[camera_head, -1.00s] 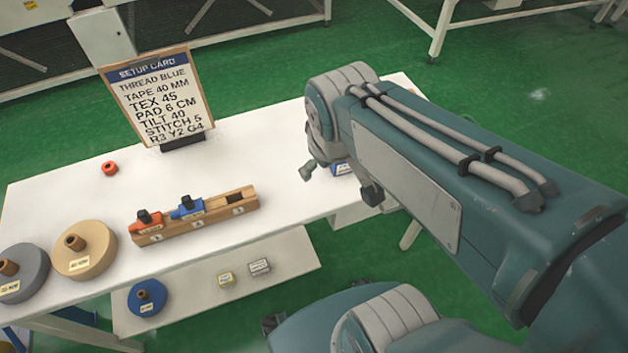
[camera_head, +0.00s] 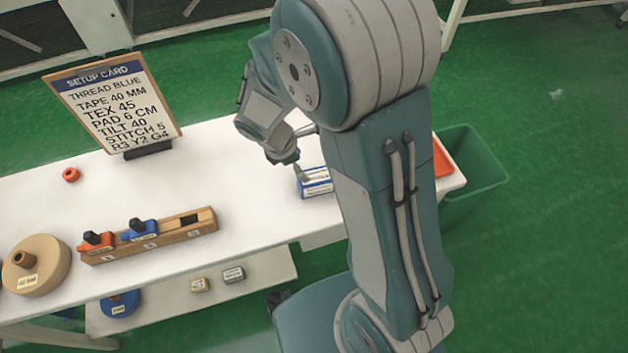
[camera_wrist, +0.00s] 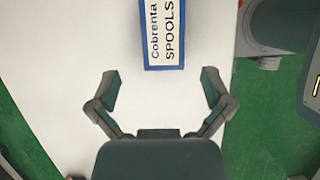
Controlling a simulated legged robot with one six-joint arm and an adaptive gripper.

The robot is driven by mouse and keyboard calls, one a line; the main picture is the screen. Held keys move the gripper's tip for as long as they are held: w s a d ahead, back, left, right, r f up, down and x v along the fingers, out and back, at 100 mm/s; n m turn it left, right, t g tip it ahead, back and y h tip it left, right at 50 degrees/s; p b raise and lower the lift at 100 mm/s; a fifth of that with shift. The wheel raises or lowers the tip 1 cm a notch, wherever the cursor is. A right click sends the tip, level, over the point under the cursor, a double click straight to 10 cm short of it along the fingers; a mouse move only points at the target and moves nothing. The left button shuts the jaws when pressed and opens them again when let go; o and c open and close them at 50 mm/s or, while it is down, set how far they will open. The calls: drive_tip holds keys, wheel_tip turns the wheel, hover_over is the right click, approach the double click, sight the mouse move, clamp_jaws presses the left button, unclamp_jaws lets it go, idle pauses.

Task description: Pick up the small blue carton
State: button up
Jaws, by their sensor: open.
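The small blue carton (camera_head: 314,183) stands on the white table, just left of my arm in the head view. In the wrist view the carton (camera_wrist: 164,36) shows a white label reading "Cobrenta SPOOLS" inside a blue border, cut off by the top edge. My gripper (camera_wrist: 160,82) is open and empty, its two fingers spread, with the carton beyond the fingertips and roughly centred between them. In the head view my gripper (camera_head: 290,165) is close to the carton, partly hidden by my arm, and I cannot tell there whether it touches.
A wooden rack (camera_head: 150,240) with red and blue pieces stands at the table's front. A setup card (camera_head: 115,105) stands behind it. A tan spool (camera_head: 35,268) is at left. An orange tray (camera_head: 443,160) and a green bin (camera_head: 470,165) are right of my arm. Clear tabletop lies left of the carton.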

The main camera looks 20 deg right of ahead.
sight(315, 175)
drive_tip(key=x, duration=0.5)
drive_tip(key=shift+d+r, duration=0.15)
drive_tip(key=shift+d, duration=0.25)
drive_tip(key=shift+a+x, duration=0.15)
drive_tip(key=shift+x, duration=1.1)
drive_tip(key=shift+a+x, duration=0.15)
drive_tip(key=shift+x, duration=1.05)
drive_tip(key=shift+s+d, duration=0.1)
drive_tip(key=shift+s, duration=0.1)
drive_tip(key=c, duration=1.1)
